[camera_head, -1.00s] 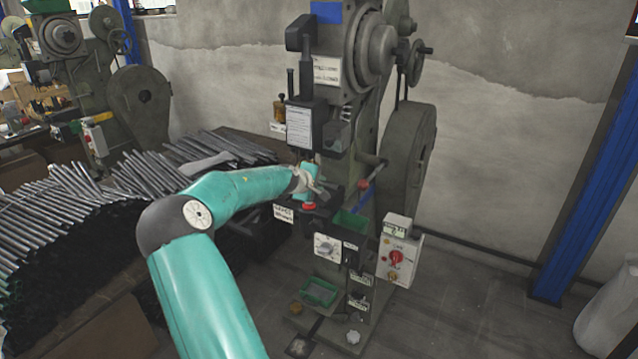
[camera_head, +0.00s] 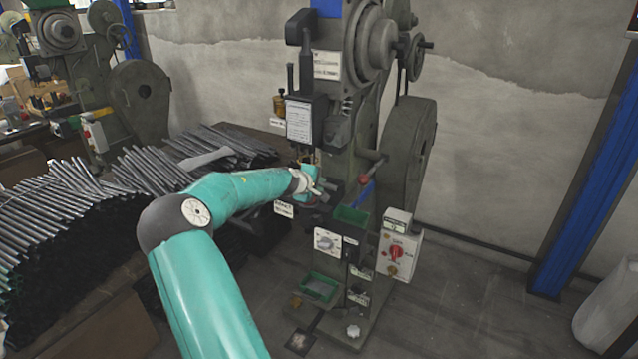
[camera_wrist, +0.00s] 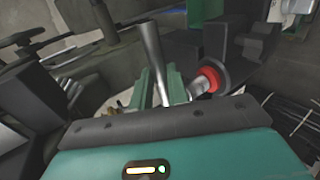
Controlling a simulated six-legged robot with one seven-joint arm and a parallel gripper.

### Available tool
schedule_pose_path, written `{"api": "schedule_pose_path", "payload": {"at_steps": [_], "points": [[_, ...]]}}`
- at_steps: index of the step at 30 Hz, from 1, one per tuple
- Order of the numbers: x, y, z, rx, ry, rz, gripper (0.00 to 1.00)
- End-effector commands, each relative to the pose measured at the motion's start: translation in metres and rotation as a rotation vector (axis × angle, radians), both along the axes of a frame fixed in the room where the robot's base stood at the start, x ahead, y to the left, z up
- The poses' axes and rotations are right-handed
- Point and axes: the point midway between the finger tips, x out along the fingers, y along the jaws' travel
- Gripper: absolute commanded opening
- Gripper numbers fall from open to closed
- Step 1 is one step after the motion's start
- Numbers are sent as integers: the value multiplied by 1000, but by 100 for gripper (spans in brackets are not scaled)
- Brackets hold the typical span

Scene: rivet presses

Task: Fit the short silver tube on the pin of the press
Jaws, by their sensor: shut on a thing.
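The press (camera_head: 345,130) stands in the middle of the head view. My gripper (camera_wrist: 158,88) reaches to its work area, and its two green fingers are shut on the short silver tube (camera_wrist: 150,52) in the wrist view. The tube looks slightly tilted there, and its far end sticks out beyond the fingers. A red round part (camera_wrist: 208,80) of the press is just to the right of the fingers. In the head view my wrist hides the tube. I cannot make out the pin, nor tell whether the tube touches it.
A control box with a red knob (camera_head: 397,252) is at the lower right of the press. A green tray (camera_head: 320,287) sits low at its front. Piles of long metal rods (camera_head: 60,215) lie to the left. Open floor lies to the right.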

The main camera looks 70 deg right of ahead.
Motion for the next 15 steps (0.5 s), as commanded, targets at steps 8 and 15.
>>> {"api": "schedule_pose_path", "payload": {"at_steps": [8,15], "points": [[0,0,-6,-1,-1,-1,0],[0,0,-11,0,-1,0,0]]}}
